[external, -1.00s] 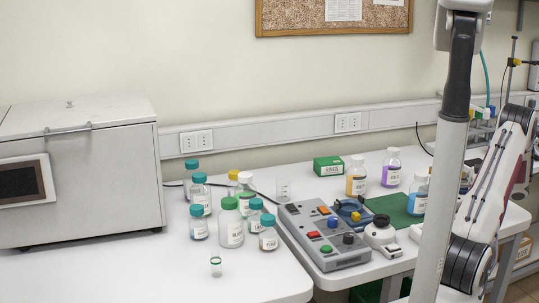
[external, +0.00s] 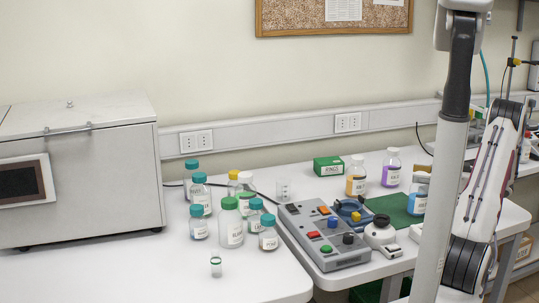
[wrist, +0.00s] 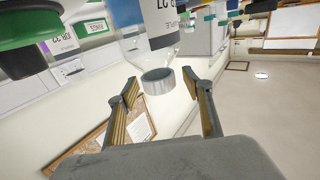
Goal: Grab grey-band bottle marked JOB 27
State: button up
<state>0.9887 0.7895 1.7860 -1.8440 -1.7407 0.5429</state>
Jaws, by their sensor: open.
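In the wrist view, which is upside down, a clear bottle with a grey band (wrist: 157,81) around its neck end hangs from the top edge. Its white label (wrist: 163,17) reads JOB 27, inverted, and the rest is cut off. My gripper (wrist: 160,87) is open, with one finger on each side of the grey band. The band sits at the fingertips, and I cannot tell whether either finger touches it. In the external view my gripper is hidden or out of frame, and I cannot pick out this bottle for certain.
In the external view several capped bottles cluster by a grey control box (external: 325,238). A green mat (external: 395,208) lies right of it.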

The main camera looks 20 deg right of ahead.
grip_shut()
jog(key=shift+r, duration=0.1)
dwell(0.3)
notch_tip(320, 180, up, 10)
dwell(0.8)
dwell(0.4)
